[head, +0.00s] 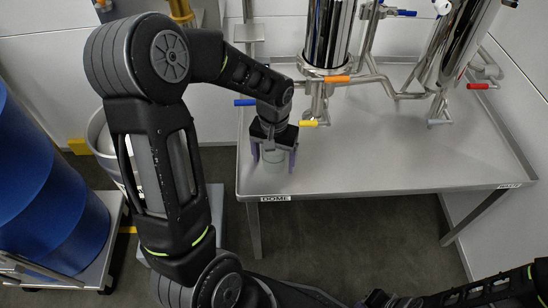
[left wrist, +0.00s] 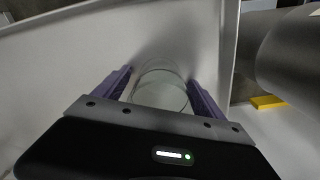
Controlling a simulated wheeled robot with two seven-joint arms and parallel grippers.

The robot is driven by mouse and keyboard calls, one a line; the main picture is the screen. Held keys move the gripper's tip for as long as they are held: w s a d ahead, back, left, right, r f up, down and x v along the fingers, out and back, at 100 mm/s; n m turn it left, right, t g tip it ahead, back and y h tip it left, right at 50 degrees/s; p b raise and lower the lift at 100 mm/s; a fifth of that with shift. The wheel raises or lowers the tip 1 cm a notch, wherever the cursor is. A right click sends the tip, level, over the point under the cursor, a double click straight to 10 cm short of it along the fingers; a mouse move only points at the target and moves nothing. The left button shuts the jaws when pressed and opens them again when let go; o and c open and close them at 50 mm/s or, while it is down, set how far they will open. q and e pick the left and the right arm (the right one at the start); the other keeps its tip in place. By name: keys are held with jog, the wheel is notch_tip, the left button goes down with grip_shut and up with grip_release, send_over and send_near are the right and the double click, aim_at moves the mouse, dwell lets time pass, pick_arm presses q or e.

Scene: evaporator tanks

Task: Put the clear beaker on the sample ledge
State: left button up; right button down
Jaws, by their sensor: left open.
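The clear beaker (head: 273,163) stands upright near the front left corner of the steel table. My left gripper (head: 274,158) points down over it, with one purple finger on each side. In the left wrist view the beaker (left wrist: 160,92) sits between the open fingers (left wrist: 160,88); whether either finger touches it I cannot tell. A small flat grey plate (head: 249,33) on a post at the table's back left may be the sample ledge. My right arm shows at the bottom right of the head view; its fingers are not clear.
The steel table (head: 400,160) is mostly bare in front. Shiny tanks (head: 330,35) and pipes with coloured valve handles, including a yellow one (head: 308,124) close to my left gripper, stand behind. A blue drum (head: 45,200) is at the left.

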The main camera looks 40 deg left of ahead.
pick_arm(q)
jog(key=shift+r, duration=0.3)
notch_tip(320, 180, up, 12)
jog(key=p, duration=0.3)
jog(key=shift+f, duration=0.15)
dwell(0.4)
